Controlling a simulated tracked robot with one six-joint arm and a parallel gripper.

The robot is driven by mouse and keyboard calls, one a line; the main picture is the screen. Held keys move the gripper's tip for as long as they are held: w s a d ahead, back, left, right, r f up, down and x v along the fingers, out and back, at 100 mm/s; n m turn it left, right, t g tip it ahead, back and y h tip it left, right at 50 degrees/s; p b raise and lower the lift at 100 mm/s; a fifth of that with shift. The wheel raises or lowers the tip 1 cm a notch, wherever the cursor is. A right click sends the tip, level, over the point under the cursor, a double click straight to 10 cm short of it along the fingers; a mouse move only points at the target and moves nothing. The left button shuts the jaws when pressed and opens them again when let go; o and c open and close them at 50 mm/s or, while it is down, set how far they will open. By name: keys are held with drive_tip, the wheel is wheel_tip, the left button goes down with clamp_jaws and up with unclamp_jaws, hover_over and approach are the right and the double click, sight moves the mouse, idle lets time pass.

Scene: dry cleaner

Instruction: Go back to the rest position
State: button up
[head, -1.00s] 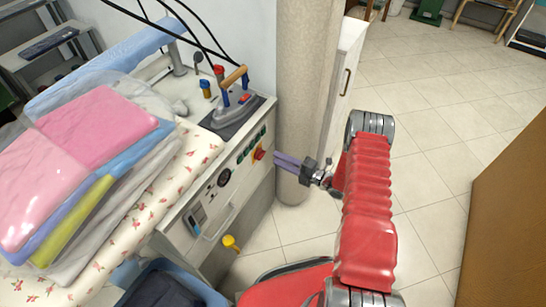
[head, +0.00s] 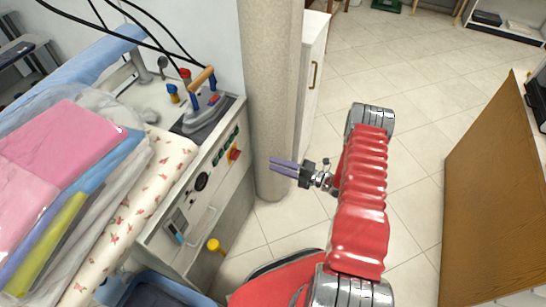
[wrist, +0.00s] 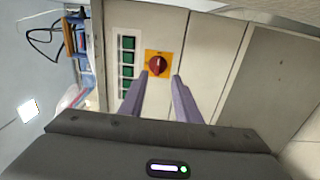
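My gripper (head: 271,165) is at the end of my red-sleeved arm, with its two purple fingers pointing left in the head view. In the wrist view the fingers (wrist: 159,76) are spread apart with nothing between them. Behind them is a control panel with a red rotary knob (wrist: 158,64) on a yellow plate and several green switches (wrist: 127,58). In the head view the fingertips are to the right of the ironing station's front panel (head: 207,200), apart from it, and in front of a beige column (head: 268,60).
An iron (head: 203,108) stands on the station, beside folded clothes in plastic (head: 60,150). A blue bin (head: 190,290) is below. A white cabinet (head: 315,75) stands behind the column. A brown panel (head: 495,190) stands at right. Tiled floor (head: 415,75) is clear between.

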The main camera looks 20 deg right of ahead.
idle(0.3)
drive_tip(key=s+a+f+n+g+y, duration=0.1)
drive_tip(key=s+a+f+n+g, duration=0.2)
drive_tip(key=s+a+n+g, duration=0.35)
drive_tip(key=s+a+r+n+g+h, duration=0.1)
drive_tip(key=s+r+n+g, duration=0.6)
drive_tip(key=n, duration=0.7)
drive_tip(key=s+a+r+n+t+h, duration=0.1)
drive_tip(key=s+r+n+h, duration=0.3)
drive_tip(key=r+n, duration=0.4)
drive_tip(key=s+a+r+n+t+h, duration=0.2)
drive_tip(key=r+n, duration=0.6)
drive_tip(key=r, duration=1)
drive_tip(key=s+a+r+n+t+h, duration=0.1)
drive_tip(key=s+r+n+t+h, duration=0.2)
drive_tip(key=r, duration=1.1)
drive_tip(key=s+n+h, duration=0.3)
drive_tip(key=s+n, duration=0.2)
drive_tip(key=shift+a+n+h, duration=0.2)
drive_tip(key=shift+n+h, duration=0.15)
drive_tip(key=shift+h, duration=0.05)
